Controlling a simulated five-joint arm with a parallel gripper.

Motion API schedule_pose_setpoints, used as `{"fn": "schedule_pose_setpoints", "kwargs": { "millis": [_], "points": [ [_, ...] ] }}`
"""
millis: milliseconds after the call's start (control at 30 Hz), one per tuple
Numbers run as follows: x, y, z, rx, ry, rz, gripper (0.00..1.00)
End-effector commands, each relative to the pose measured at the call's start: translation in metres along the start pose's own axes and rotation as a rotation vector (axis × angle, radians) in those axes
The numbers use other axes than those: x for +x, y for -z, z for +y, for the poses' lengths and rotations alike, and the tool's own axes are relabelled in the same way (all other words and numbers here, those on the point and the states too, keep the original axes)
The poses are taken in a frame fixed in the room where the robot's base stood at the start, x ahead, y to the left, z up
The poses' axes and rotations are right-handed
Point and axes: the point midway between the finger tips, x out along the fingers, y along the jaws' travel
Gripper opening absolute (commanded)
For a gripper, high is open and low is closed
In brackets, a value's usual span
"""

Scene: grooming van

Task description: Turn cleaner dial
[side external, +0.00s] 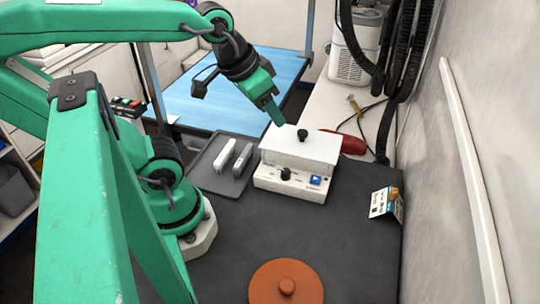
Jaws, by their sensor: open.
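The cleaner (262,180) is a white box on the dark worktop, with a white lid (325,147) that has a black knob (303,135) on top. Its black dial (286,174) is on the front panel, left of a blue switch (315,181). My gripper (277,117) is open and points down above the back left part of the lid. It looks empty. It is apart from the dial, above and behind it in the picture; whether the tips touch the lid, I cannot tell.
A grey tray (207,178) with two clippers-like tools (226,155) lies left of the cleaner. A red object (350,142) lies behind it. An orange round lid (263,290) is at the front, and a small folded card (381,204) at the right. The worktop between is clear.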

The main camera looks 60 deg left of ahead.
Motion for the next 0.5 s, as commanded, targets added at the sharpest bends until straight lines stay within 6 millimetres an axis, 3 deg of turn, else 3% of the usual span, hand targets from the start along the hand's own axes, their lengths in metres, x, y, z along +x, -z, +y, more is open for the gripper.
{"fn": "schedule_pose_setpoints", "kwargs": {
  "millis": [500],
  "points": [
    [0.062,0.007,-0.006,-0.535,0.080,-0.222,0.46]
  ]
}}
